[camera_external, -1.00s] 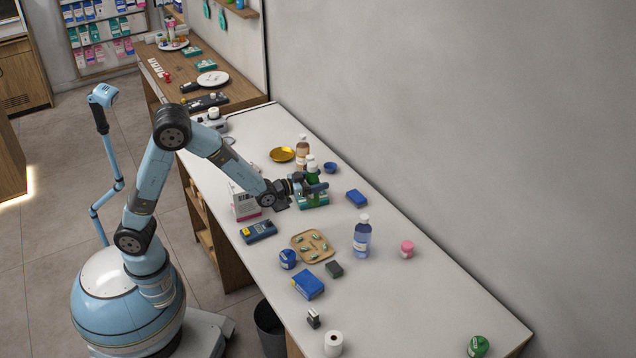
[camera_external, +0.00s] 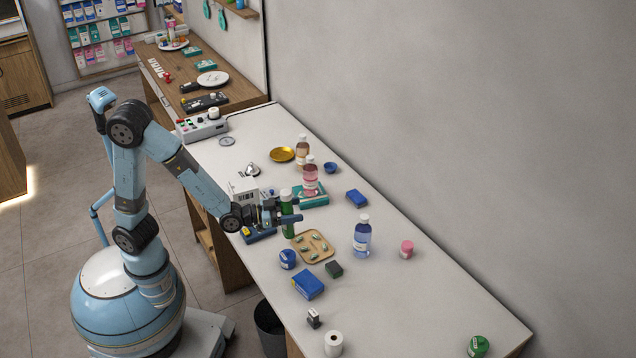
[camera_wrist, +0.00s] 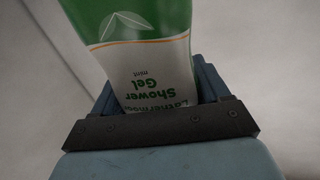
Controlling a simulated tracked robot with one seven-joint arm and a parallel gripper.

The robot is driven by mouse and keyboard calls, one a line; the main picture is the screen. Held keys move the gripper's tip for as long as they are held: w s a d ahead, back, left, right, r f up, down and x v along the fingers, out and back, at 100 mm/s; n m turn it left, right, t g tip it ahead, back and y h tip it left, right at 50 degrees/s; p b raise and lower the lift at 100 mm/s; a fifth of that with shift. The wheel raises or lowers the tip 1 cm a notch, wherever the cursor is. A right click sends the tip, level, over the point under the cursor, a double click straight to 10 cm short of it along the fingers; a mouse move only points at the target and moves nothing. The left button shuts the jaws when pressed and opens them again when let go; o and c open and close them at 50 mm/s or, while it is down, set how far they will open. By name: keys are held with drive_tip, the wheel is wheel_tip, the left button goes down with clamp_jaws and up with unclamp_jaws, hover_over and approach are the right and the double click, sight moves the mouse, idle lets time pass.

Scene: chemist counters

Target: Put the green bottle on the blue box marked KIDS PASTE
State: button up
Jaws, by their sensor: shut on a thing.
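The green bottle (camera_external: 288,225) is upright in my gripper (camera_external: 290,218), left of the tan tray. It fills the wrist view as a green and white Shower Gel bottle (camera_wrist: 145,60) between the jaws. My gripper is shut on it. I cannot tell exactly how high its base is above the counter. A blue box (camera_external: 308,284) lies on the counter in front of the tray, and a smaller blue box (camera_external: 357,198) lies farther back, to the right. The print on both is too small to read, so I cannot tell which says KIDS PASTE.
The tan tray (camera_external: 325,253) holds several small green items. Near it are a round blue jar (camera_external: 287,260), a dark box (camera_external: 334,269) and a tall blue bottle (camera_external: 362,238). A pink bottle (camera_external: 310,178) stands by a teal box (camera_external: 316,200). The counter's front right is mostly clear.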

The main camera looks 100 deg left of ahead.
drive_tip(key=s+d+m+h, duration=0.15)
drive_tip(key=s+d, duration=0.35)
drive_tip(key=d, duration=0.5)
drive_tip(key=w+f, duration=1.2)
drive_tip(key=w, duration=0.2)
drive_tip(key=shift+w+a+t+h, duration=0.15)
drive_tip(key=shift+t+h, duration=0.2)
drive_tip(key=shift+t, duration=0.05)
drive_tip(key=shift+f, duration=0.1)
drive_tip(key=o, duration=1.2)
drive_tip(key=shift+o, duration=0.2)
